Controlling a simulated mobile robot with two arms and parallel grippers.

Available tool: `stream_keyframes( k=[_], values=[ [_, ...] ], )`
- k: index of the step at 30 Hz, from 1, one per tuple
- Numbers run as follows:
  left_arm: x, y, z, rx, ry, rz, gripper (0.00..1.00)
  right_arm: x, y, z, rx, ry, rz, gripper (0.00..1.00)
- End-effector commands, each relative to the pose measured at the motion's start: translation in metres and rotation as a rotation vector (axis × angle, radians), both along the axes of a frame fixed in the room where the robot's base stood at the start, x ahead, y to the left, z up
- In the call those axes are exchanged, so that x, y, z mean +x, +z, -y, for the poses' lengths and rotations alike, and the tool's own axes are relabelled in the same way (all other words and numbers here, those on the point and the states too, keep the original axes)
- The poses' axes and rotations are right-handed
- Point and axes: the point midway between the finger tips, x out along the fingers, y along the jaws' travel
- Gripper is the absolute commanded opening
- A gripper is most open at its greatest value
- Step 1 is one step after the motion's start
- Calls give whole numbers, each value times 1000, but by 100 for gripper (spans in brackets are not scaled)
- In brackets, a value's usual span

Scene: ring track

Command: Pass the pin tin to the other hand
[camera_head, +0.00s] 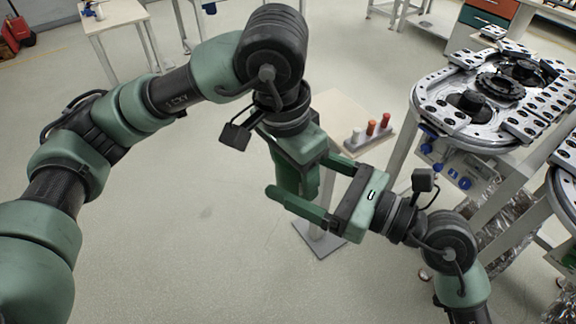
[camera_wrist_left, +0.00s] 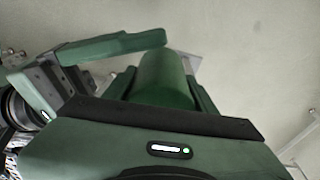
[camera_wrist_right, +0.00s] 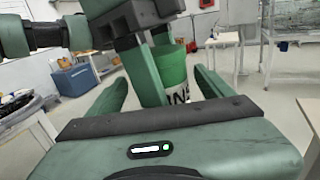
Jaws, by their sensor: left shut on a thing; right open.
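The pin tin is a green cylinder with a white lettered label. It shows in the left wrist view (camera_wrist_left: 165,80) and the right wrist view (camera_wrist_right: 172,68), and partly in the head view (camera_head: 287,180). My left gripper (camera_head: 297,186) points down and is shut on the tin, holding it up in the air. My right gripper (camera_head: 312,187) comes in from the right with its fingers wide apart. In the right wrist view the tin stands between or just beyond its open fingers (camera_wrist_right: 160,95). A left finger hides part of the tin.
A small stand (camera_head: 330,103) behind the grippers bears a white and two orange-red pieces on a grey block (camera_head: 368,142). A ring track (camera_head: 445,112) with pale carriers stands at the right. The floor at the left and front is clear.

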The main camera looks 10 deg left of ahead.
Motion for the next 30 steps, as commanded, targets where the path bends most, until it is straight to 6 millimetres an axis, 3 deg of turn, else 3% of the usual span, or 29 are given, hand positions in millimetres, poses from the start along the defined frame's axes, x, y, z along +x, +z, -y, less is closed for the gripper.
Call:
stream_keyframes(
  k=[6,16,17,24,25,27,30],
  values=[
    [0,0,0,-1,0,1,10,7,0,-19,1,1,-1,81],
    [0,0,0,-1,0,1,10,8,0,-22,0,1,-1,81],
    [0,0,0,-1,0,1,10,8,0,-22,0,1,-1,76],
    [1,0,0,-1,1,2,10,7,0,-23,1,3,-2,10],
    [1,0,0,-1,1,2,59,7,1,-23,1,4,-1,10],
    [1,1,0,-1,2,3,78,6,1,-23,3,5,-1,10],
    [2,1,0,-1,3,5,81,5,1,-23,3,8,-1,10]
  ],
)
